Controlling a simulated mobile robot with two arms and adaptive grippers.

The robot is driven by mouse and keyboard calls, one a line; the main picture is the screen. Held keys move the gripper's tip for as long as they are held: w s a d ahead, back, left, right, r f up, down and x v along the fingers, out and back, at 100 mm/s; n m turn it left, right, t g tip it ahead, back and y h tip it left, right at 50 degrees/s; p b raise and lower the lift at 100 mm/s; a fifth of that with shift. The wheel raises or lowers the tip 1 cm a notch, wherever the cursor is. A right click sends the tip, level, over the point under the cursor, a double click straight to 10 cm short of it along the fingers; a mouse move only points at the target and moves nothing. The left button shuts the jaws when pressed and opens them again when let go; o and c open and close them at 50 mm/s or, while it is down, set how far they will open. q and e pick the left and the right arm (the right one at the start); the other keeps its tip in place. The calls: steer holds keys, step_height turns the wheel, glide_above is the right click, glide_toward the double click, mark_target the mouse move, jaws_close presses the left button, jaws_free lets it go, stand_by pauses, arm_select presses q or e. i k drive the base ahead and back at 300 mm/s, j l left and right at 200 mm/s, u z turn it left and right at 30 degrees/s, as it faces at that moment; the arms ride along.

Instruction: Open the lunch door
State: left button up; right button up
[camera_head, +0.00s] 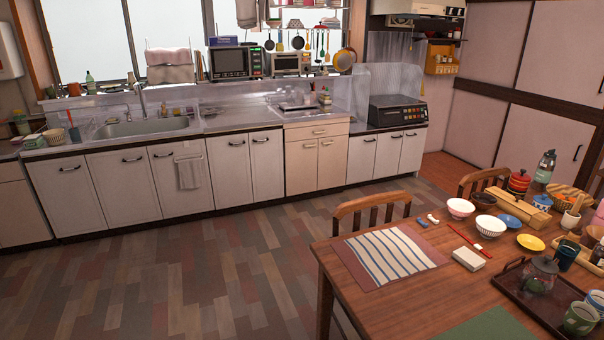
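No door in the head view is visibly marked as the lunch door. Closed white cabinet doors (128,186) with dark handles line the lower counter, from the sink at the left to the stove at the right. A cream cabinet (316,161) with a drawer sits among them, also closed. At the right, large pale panel doors (545,125) with dark frames are closed. A microwave (230,63) on the back shelf has its door shut. Neither of my grippers is in view.
A wooden table (408,300) with a striped cloth (390,254), bowls, a tray and bottles fills the lower right. A chair (372,210) stands at its far side. The wooden floor (190,275) between counter and table is clear.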

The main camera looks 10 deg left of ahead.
mark_target(301, 156)
steer(key=i+j+u, duration=0.65)
steer(key=i+j, duration=0.15)
steer(key=i+j+u, duration=0.1)
steer(key=i, duration=0.6)
steer(key=i+j, duration=0.3)
steer(key=i, duration=0.45)
steer(key=i+j+u, duration=0.15)
steer(key=i, duration=0.55)
steer(key=i+l+z, duration=0.2)
steer(key=i+z, duration=0.2)
steer(key=i, duration=0.2)
steer(key=i+z, duration=0.4)
steer(key=i, duration=0.15)
steer(key=i+j+z, duration=0.15)
steer(key=i+z, duration=0.25)
steer(key=i, duration=0.2)
